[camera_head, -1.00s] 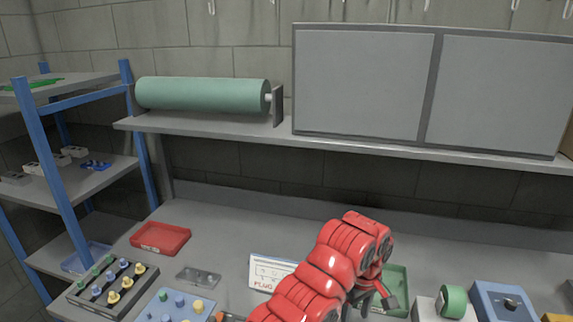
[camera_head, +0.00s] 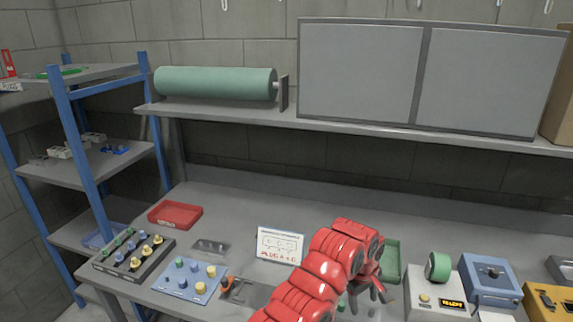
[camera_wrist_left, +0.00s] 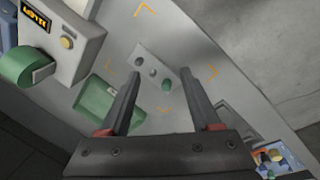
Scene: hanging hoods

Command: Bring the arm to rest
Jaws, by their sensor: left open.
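My red left arm (camera_head: 310,285) comes in from the bottom middle in the head view. Its left gripper (camera_head: 368,296) is over the bench, pointing down beside the green tray (camera_head: 391,262). In the left wrist view the left gripper (camera_wrist_left: 160,72) shows two dark fingers spread apart with nothing between them. Beyond the fingertips lies a small grey plate (camera_wrist_left: 146,62) with round spots and a green piece (camera_wrist_left: 167,85) at one end. The gripper looks apart from the plate. The right gripper is not in view.
A sign card (camera_head: 280,246) stands behind the arm. Left are a red tray (camera_head: 175,214), a dark peg rack (camera_head: 133,252) and a blue peg board (camera_head: 190,280). Right are a grey box with a display (camera_head: 430,300) and a blue box (camera_head: 489,278). The bench's back strip is clear.

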